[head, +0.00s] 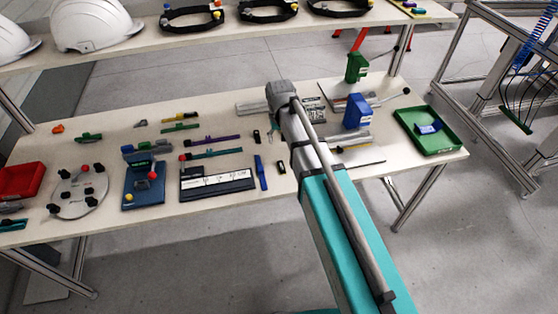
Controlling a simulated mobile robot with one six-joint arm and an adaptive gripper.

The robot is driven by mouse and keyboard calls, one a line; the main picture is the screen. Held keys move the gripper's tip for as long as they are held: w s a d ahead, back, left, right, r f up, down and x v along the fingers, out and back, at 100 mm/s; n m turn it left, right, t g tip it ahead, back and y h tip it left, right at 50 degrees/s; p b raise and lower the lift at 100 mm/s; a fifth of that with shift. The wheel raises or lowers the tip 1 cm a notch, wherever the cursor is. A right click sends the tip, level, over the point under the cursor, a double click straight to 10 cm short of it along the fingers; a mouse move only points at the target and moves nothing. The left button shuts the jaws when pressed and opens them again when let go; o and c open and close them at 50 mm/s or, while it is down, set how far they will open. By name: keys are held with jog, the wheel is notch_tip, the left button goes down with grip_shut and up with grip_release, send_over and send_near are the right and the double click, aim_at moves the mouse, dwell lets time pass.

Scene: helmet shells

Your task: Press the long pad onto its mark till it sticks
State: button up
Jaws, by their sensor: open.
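Several long narrow pieces lie on the table, and I cannot tell which is the long pad. A purple strip (210,140) and a teal strip (212,154) with a red end lie left of my arm. A blue strip (261,172) lies beside a dark-framed plate (245,187). The plate has a white panel (215,185) with small dark marks, and I cannot tell if one is the pad's mark. My teal and grey arm reaches over the table from the lower right.
White helmet shells (95,22) stand on the shelf above. A round plate (80,192) with black knobs, a blue fixture (144,187) and a red tray (20,180) stand left. A blue block (357,111) and a green tray (427,142) stand right. The table's front edge is mostly clear.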

jog(key=shift+w+d, duration=0.1)
jog(key=shift+w, duration=0.3)
jog(key=shift+f, duration=0.1)
jog(key=b, duration=0.9)
send_over(281, 163)
jog(key=f, duration=0.8)
jog(key=shift+s+a+f, duration=0.15)
jog(key=shift+a+f, duration=0.05)
jog(key=shift+d+f+b, duration=0.15)
jog(key=shift+f+b, duration=2.3)
jog(key=shift+f, duration=0.15)
jog(key=c, duration=0.8)
